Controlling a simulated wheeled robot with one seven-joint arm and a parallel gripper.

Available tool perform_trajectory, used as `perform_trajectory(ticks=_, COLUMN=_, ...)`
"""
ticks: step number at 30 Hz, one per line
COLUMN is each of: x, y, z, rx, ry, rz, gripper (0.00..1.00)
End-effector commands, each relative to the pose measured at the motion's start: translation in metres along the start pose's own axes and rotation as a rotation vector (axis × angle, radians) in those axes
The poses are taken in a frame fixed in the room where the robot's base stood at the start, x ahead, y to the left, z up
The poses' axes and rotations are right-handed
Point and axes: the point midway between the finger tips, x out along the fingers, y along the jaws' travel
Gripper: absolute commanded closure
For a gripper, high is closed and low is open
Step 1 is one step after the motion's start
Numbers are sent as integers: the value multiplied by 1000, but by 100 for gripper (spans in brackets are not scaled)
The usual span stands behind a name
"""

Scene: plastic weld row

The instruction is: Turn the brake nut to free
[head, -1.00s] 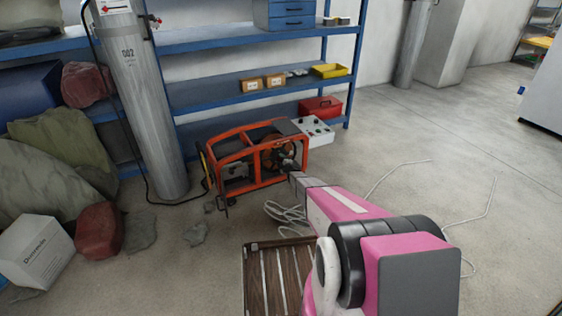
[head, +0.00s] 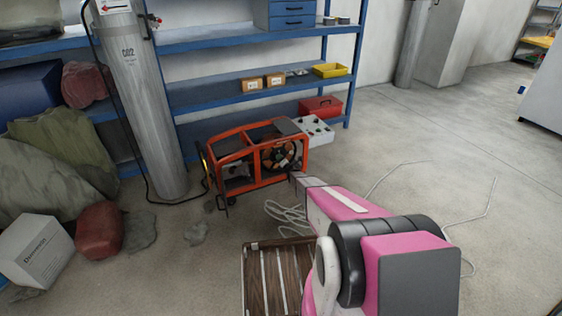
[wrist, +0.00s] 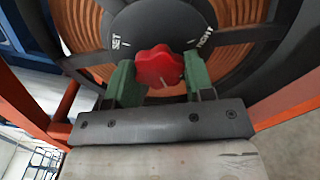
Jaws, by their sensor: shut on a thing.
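The brake nut (wrist: 158,62) is a red, lobed knob on a dark round hub, with a short pale mark on its lower part. The hub (wrist: 160,22) carries the word SET left of the knob and a word that looks like TIGHT at right. My gripper (wrist: 160,74) has a green finger on each side of the knob and is shut on it. In the head view the reel (head: 280,155) sits in the right part of an orange frame (head: 228,142); the nut is too small to make out there.
A grey gas cylinder (head: 150,100) stands left of the frame. Open floor is at right.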

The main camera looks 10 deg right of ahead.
Motion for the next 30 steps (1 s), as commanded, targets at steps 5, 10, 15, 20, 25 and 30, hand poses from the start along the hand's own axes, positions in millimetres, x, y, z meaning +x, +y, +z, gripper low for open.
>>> perform_trajectory(ticks=5, x=-2, y=-1, z=-1, rx=-56, ry=1, rz=-2, gripper=75)
perform_trajectory(ticks=10, x=-2, y=-1, z=-1, rx=-81, ry=2, rz=-2, gripper=75)
perform_trajectory(ticks=15, x=-2, y=-1, z=-1, rx=-87, ry=2, rz=-2, gripper=75)
perform_trajectory(ticks=20, x=-2, y=-1, z=-1, rx=-86, ry=2, rz=-2, gripper=75)
perform_trajectory(ticks=25, x=-2, y=-1, z=-1, rx=-86, ry=2, rz=-2, gripper=27)
perform_trajectory(ticks=30, x=-1, y=-1, z=0, rx=-85, ry=1, rz=-1, gripper=27)
